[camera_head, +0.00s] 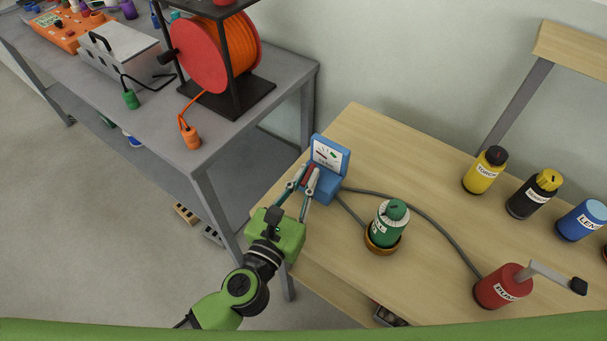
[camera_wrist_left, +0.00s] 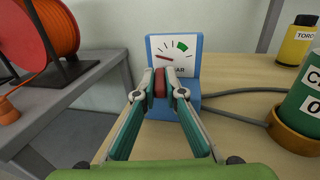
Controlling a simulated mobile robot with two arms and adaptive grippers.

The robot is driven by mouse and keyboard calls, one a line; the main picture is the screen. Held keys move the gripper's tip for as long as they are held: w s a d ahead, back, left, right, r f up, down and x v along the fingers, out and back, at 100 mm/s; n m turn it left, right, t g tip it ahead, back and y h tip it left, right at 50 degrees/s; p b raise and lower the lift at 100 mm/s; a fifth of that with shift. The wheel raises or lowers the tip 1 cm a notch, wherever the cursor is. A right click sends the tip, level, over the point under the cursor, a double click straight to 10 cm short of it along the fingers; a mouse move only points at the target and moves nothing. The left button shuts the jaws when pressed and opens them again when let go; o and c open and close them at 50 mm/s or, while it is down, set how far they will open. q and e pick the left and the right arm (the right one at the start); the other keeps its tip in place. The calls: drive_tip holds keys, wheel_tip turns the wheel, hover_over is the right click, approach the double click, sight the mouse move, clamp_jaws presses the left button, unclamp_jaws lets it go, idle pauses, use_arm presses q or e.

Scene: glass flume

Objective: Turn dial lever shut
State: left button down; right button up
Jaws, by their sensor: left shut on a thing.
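The blue gauge box (camera_head: 323,187) stands near the left edge of the wooden table, its white dial (camera_head: 328,155) tilted up. In the left wrist view the dial (camera_wrist_left: 174,52) has a red needle on the left side and a green patch at the upper right. A red lever (camera_wrist_left: 160,84) sticks out in front of the box, below the dial. My left gripper (camera_head: 308,173) is shut on this red lever, a finger on each side; the fingers (camera_wrist_left: 161,78) hide part of it. My right gripper is not in view.
Yellow, black and blue bottles stand at the right. A grey table (camera_head: 130,100) with an orange cable reel (camera_head: 215,50) is at the left.

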use_arm(q)
drive_tip(key=n+y, duration=0.1)
drive_tip(key=n+t+y+b, duration=0.1)
drive_tip(key=y, duration=0.1)
drive_tip(key=shift+s+d+f+y, duration=0.1)
drive_tip(key=shift+d+f+y, duration=0.05)
drive_tip(key=shift+d+y, duration=0.2)
drive_tip(key=n+y+b, duration=0.2)
drive_tip(key=y, duration=0.1)
drive_tip(key=shift+d+n+t+b, duration=0.3)
drive_tip(key=shift+n+y+b, duration=0.3)
drive_tip(key=shift+y, duration=0.35)
drive_tip(key=shift+r, duration=0.2)
drive_tip(key=c, duration=2.1)
unclamp_jaws()
